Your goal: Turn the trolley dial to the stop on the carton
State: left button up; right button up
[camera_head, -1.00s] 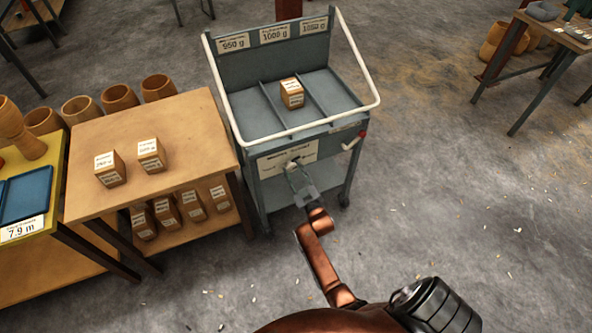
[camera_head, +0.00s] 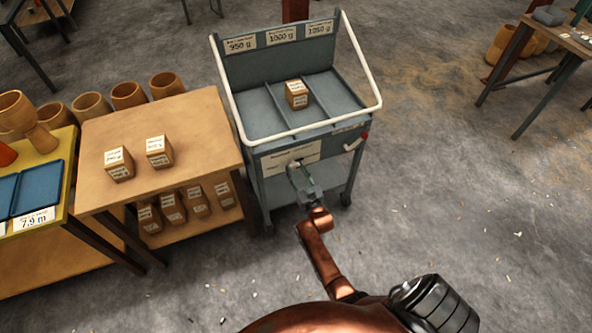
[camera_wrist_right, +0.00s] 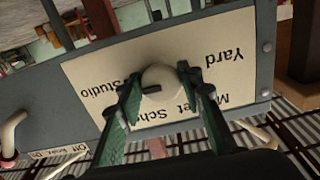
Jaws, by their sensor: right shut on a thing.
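The grey trolley (camera_head: 262,150) stands in the middle of the head view, with a white label plate on its front. The dial (camera_wrist_right: 163,82), a pale round knob with a dark mark, sits on that plate in the right wrist view. My right gripper (camera_wrist_right: 160,90) has its green fingers on both sides of the dial and is shut on it. In the head view the right gripper (camera_head: 303,182) covers most of the dial. A small brown carton (camera_head: 297,96) stands in the trolley's middle compartment; its label is too small to read. My left gripper is not in view.
Signs on the trolley's back read 950 g, 1000 g and 1050 g. A white handle (camera_head: 354,144) with a red end is at its front right. A wooden table (camera_head: 200,120) on the left carries two cartons, with several more below.

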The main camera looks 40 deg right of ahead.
jog(key=o, duration=1.1)
jog(key=shift+s, duration=0.1)
jog(key=shift+s+a+f, duration=0.1)
jog(key=shift+s, duration=0.25)
jog(key=v, duration=1.1)
